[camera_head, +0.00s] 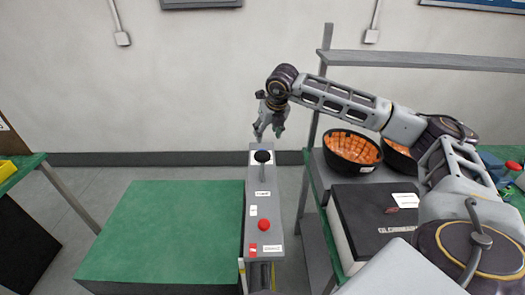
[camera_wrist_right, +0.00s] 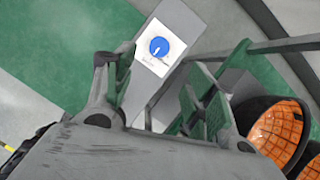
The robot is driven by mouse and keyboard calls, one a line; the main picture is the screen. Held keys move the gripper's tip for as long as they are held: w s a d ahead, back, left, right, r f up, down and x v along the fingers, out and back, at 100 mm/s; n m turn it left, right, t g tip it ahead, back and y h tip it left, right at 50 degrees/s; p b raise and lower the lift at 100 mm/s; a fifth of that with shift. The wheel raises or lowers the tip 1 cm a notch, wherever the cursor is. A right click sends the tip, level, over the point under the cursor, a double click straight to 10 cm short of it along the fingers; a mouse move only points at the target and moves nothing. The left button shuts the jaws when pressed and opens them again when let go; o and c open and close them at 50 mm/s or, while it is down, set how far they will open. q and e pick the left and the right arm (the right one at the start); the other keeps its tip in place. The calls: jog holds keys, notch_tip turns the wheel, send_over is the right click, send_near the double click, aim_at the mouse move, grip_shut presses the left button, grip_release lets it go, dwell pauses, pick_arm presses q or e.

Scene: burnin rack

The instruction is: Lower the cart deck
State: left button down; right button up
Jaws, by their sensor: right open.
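The cart deck (camera_head: 160,235) is a flat green slab at the lower left of the head view. My right gripper (camera_head: 262,133) is open and empty, pointing down just beyond and above the dark knob, with no clear contact. The right wrist view shows a blue disc (camera_wrist_right: 158,47) on a white plate, between and beyond the open fingers (camera_wrist_right: 155,90). My left gripper is out of view.
Right of the column, a grey shelf rack holds black bowls (camera_head: 352,150) of orange pieces and a black-and-white box (camera_head: 375,220). My right arm reaches over them. A green-topped table (camera_head: 20,172) stands at the far left. Floor shows between it and the deck.

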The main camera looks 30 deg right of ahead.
jog(key=p+x, duration=0.1)
jog(key=x, duration=0.9)
jog(key=shift+w+f, duration=0.15)
jog(key=shift+f, duration=0.1)
jog(key=shift+x, duration=0.95)
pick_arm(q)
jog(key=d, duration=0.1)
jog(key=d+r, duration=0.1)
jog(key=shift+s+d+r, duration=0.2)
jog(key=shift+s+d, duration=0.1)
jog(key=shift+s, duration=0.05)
pick_arm(e)
jog(key=shift+d, duration=0.1)
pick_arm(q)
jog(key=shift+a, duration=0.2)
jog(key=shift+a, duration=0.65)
pick_arm(e)
jog(key=c, duration=1)
